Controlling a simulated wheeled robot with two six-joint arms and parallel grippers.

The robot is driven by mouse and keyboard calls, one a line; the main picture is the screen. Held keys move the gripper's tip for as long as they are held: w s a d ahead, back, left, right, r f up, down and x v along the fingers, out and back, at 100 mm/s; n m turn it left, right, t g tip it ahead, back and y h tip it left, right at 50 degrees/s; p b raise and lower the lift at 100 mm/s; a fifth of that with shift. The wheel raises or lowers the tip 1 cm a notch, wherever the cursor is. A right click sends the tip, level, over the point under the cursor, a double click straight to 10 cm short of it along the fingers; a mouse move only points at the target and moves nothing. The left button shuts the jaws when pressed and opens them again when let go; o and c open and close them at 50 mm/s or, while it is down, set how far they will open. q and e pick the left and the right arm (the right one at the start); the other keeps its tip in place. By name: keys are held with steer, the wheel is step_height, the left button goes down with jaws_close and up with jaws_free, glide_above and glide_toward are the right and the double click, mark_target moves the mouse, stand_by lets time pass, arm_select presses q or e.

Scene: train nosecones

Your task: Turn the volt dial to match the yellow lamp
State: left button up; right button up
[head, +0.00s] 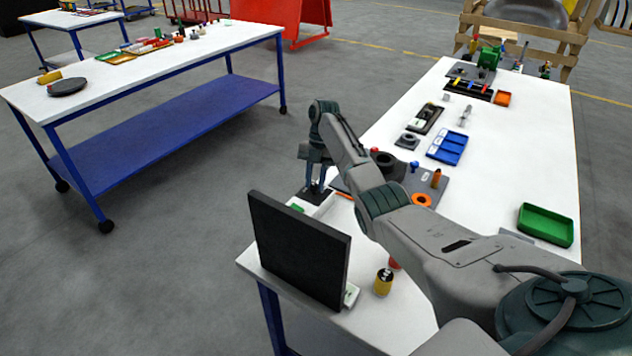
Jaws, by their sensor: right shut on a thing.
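My right gripper (315,187) points down at the left edge of the white table, just behind a black upright panel. Its fingers are shut on a small dark part at the top of a low white unit (325,207), which I take to be the volt dial. The dial's pointer and markings are too small and covered to read. I cannot make out a lit yellow lamp; the panel's other face is turned away from me. My left gripper is not in view.
The black panel (298,250) stands close in front of the right gripper. A yellow cylinder (383,283) stands right of it. An orange ring (422,200), blue tray (447,147) and green tray (546,225) lie on the white table (490,200). Another table (150,65) stands left, across open floor.

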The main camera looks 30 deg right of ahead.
steer(key=n, duration=0.1)
steer(key=n+h, duration=0.1)
steer(key=shift+w+a+r+n+g+p, duration=0.1)
steer(key=shift+w+r+n+g+p, duration=0.1)
steer(key=shift+n+g+p, duration=0.15)
steer(key=shift+n+g+h, duration=0.25)
steer(key=shift+n+h, duration=0.25)
steer(key=shift+n, duration=1.25)
steer(key=o, duration=1)
steer(key=shift+a+f, duration=0.1)
